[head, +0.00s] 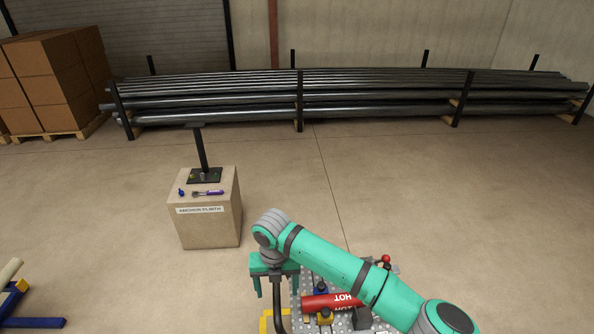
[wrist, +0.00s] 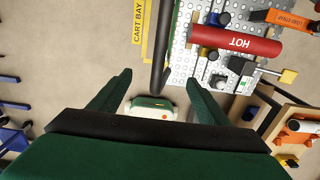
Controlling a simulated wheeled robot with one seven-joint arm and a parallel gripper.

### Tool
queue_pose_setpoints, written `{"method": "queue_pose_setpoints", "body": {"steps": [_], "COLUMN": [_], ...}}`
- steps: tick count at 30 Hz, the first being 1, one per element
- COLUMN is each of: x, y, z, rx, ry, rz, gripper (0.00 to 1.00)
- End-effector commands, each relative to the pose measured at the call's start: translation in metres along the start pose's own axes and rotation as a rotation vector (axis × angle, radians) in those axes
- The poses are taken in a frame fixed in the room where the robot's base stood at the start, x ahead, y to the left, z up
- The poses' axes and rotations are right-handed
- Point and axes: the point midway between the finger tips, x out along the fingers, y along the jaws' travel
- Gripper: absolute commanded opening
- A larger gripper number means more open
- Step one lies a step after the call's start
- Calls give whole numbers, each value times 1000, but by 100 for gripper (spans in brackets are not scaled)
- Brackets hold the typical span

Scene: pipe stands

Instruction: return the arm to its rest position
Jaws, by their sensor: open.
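My green arm (head: 345,270) reaches from the lower right of the head view to the left, bent at a grey joint. My gripper (head: 276,294) hangs below that joint and points down beside the cart's edge. In the wrist view its two green fingers (wrist: 158,78) stand wide apart with nothing held between them. The dark cart handle (wrist: 162,50) shows ahead of and between the fingertips; I cannot tell how near it is. A white and green object (wrist: 150,108) shows between the fingers, lower down.
A yellow "CART BAY" marking (wrist: 138,35) lies on the floor. A plinth (head: 208,220) with a black stand (head: 201,150) is left. Pipe racks (head: 380,98) line the back; open floor lies between.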

Motion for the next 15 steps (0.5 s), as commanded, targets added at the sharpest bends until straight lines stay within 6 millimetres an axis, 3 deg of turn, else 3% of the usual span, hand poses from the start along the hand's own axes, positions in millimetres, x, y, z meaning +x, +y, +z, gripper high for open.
{"method": "queue_pose_setpoints", "body": {"steps": [5,11,15], "x": [4,4,-7], "y": [29,124,190], "z": [0,0,-3], "rx": [19,125,238], "ry": [-21,-86,-114], "rz": [64,306,504], "gripper": [70,70,70]}}
